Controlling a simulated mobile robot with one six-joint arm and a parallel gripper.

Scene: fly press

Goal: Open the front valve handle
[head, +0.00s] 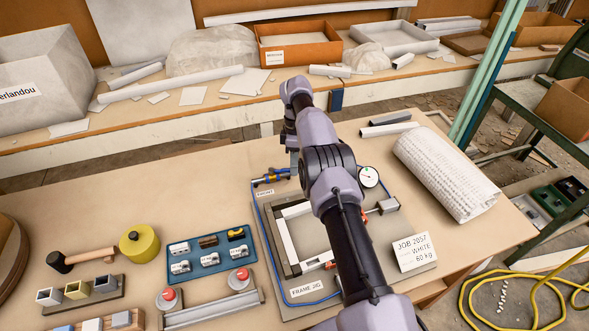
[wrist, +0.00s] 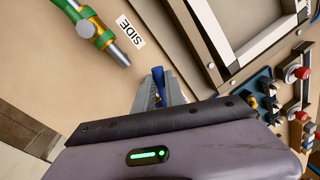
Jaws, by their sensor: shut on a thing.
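The front valve (head: 270,179) has a brass-coloured body and blue parts, and lies beside a label that seems to read FRONT (head: 265,192) at the upper left of the frame jig. My gripper (head: 294,165) is low over the table at this valve's right end. In the wrist view my gripper (wrist: 162,92) is shut on a blue handle (wrist: 158,76), whose end sticks out past the fingers. The fingers hide the rest of the handle, and I cannot tell its angle. A second valve (wrist: 97,32), brass with a green hose, lies beside a SIDE label (wrist: 125,42).
The frame jig (head: 262,240) with its pale frame lies under my arm, ringed by a blue hose. A blue tray of small parts (head: 208,272) and red-topped pieces (head: 239,278) stand to the left. A white textured roll (head: 445,175) lies right. The table's upper left is clear.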

